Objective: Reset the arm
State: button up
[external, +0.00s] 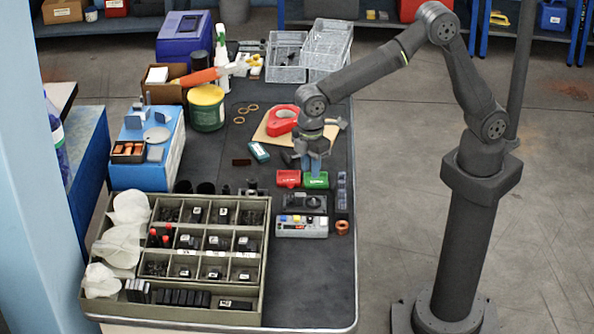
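My arm reaches from its dark base at the right over the dark bench (300,262), bent at the elbow. My gripper (315,170) points straight down at the bench's right side. Its blue-grey fingers are just above or at a green block (317,182); I cannot tell whether they touch it. The fingers are too small and close together to show whether they are open or shut. A red block (288,178) lies just left of the green block.
A compartment tray (258,262) fills the bench's front left. A control box (302,226) and a copper ring (342,227) lie nearer. A red tape dispenser (283,120) lies behind the gripper. Wire baskets (287,58), a yellow-green tub (207,112) and a purple box (184,37) stand farther back.

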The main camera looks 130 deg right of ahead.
aim_at(310, 217)
jog(key=shift+f, duration=0.15)
notch_tip(310, 217, down, 17)
jog(key=shift+f, duration=0.1)
dwell(0.4)
jog(key=shift+f, duration=0.25)
jog(key=shift+r+n, duration=0.2)
jog(key=shift+n, duration=0.2)
jog(key=n, duration=0.7)
notch_tip(310, 217, up, 11)
dwell(2.0)
